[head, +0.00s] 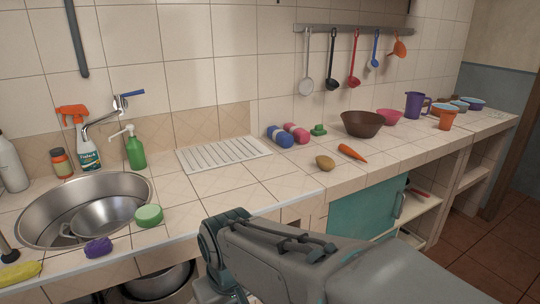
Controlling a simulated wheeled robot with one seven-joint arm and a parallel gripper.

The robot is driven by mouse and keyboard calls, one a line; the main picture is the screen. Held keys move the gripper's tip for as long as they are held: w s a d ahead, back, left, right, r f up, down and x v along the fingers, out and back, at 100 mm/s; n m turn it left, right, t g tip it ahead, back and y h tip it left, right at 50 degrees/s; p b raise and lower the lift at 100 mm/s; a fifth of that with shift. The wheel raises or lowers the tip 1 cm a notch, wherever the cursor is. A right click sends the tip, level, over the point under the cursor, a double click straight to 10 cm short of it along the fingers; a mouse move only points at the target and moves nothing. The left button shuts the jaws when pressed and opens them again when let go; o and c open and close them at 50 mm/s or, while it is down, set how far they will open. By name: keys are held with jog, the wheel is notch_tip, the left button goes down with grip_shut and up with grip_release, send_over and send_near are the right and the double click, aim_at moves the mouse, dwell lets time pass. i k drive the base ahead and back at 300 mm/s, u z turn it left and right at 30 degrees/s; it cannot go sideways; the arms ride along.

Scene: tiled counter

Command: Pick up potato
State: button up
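The potato (325,163) is a small yellow-brown oval. It lies on the tiled counter near its front edge, right of the white drainboard and just left of an orange carrot. It is in full view and nothing touches it. My grey arm crosses the bottom of the head view, in front of and below the counter edge. The fingers of my gripper do not show, so I cannot see whether they are open or shut.
The carrot (352,153) lies close to the potato. A ribbed drainboard (223,152) and steel sink (84,210) are left. Bare tiles surround the potato's left side.

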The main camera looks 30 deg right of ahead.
aim_at(325, 163)
jog(key=z, duration=0.7)
jog(key=i, duration=0.8)
jog(key=z, duration=0.85)
jog(key=k, duration=0.5)
jog(key=z, duration=1.6)
jog(key=i, duration=2.05)
jog(key=u, duration=2.65)
